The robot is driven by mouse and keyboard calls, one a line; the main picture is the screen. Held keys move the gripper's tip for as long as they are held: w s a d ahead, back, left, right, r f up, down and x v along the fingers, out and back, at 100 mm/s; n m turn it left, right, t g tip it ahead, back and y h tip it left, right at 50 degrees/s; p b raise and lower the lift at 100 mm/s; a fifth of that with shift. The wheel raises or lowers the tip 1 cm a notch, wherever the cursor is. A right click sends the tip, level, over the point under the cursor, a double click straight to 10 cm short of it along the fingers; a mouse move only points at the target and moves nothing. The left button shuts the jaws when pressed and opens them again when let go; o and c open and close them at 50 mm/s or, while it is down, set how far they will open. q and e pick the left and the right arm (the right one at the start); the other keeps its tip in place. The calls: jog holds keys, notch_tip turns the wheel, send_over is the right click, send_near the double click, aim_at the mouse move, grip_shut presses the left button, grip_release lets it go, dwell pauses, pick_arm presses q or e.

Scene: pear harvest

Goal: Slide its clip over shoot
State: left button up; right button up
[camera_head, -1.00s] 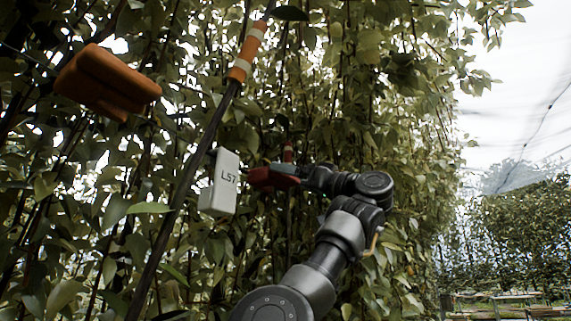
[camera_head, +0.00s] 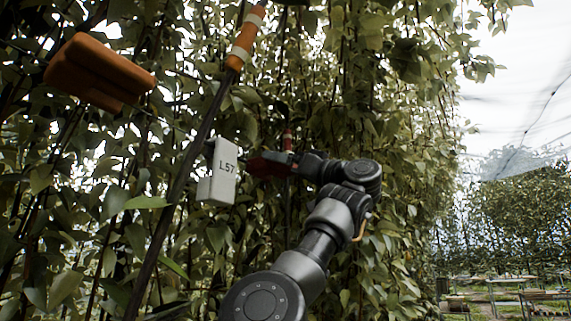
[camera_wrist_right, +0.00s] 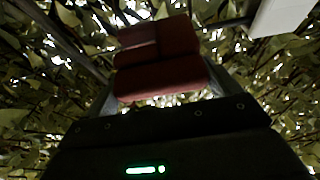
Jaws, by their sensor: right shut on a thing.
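A red block-like clip body (camera_head: 268,165) is in my right gripper (camera_head: 288,166), among the foliage near the middle of the head view. In the right wrist view the red block (camera_wrist_right: 160,62) sits between the two fingers, which are shut on it. A white box marked L57 (camera_head: 217,175) is just left of the red block, close to a dark diagonal stem (camera_head: 190,150). Whether the box is joined to the red block or touches the stem I cannot tell. A corner of the box (camera_wrist_right: 282,16) shows at top right in the wrist view. My left gripper is not in view.
An orange object (camera_head: 95,70) hangs in the leaves at upper left. An orange and white band (camera_head: 244,42) wraps the upper part of the stem. Dense leaves and thin stems surround the gripper. Open ground with low benches (camera_head: 510,290) is at far right.

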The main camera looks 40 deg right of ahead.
jog(key=w+d, duration=0.2)
jog(key=d, duration=0.5)
jog(key=shift+r, duration=0.15)
jog(key=o, duration=1.1)
jog(key=shift+d, duration=0.2)
jog(key=shift+c, duration=0.2)
jog(key=shift+o, duration=0.4)
jog(key=shift+d, duration=0.2)
jog(key=b+v, duration=0.7)
jog(key=v, duration=0.4)
jog(key=shift+w, duration=0.15)
